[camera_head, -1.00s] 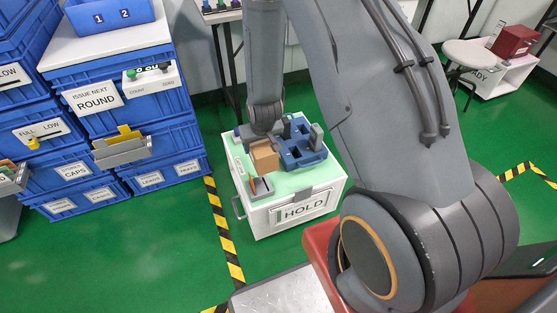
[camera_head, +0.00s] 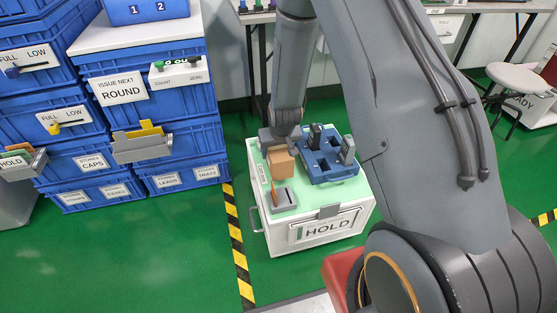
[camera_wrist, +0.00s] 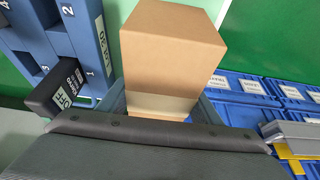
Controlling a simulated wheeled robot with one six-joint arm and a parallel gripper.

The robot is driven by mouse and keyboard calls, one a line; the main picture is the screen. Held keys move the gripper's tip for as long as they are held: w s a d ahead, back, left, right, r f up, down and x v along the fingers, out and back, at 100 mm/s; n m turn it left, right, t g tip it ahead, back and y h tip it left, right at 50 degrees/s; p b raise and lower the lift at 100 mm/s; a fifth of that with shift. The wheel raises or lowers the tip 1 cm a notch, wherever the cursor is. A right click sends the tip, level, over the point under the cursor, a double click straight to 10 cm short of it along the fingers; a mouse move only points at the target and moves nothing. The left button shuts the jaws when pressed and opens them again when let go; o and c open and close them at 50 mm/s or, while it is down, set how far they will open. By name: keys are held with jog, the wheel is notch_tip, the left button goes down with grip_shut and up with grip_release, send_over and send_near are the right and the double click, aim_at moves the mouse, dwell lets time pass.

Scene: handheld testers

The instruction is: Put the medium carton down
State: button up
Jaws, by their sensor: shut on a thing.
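The medium carton (camera_head: 281,162) is a plain brown box at the end of my arm, above or on the green top of the HOLD cart (camera_head: 325,230). In the wrist view the carton (camera_wrist: 170,45) stands between the fingers of my gripper (camera_wrist: 165,105), which is shut on it. In the head view my gripper (camera_head: 279,142) is at the far left part of the cart top. I cannot tell whether the carton touches the top; its underside is hidden.
A blue slotted rack (camera_head: 328,163) holding dark upright testers is close to the carton's right. A small grey holder (camera_head: 284,198) with an orange item sits in front. Blue crates (camera_head: 150,105) stand at the left. Some bare green top (camera_head: 262,178) shows left of the carton.

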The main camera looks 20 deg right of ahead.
jog(key=shift+f+b, duration=0.35)
jog(key=shift+f, duration=1.45)
jog(key=shift+f, duration=0.15)
jog(key=o, duration=1.2)
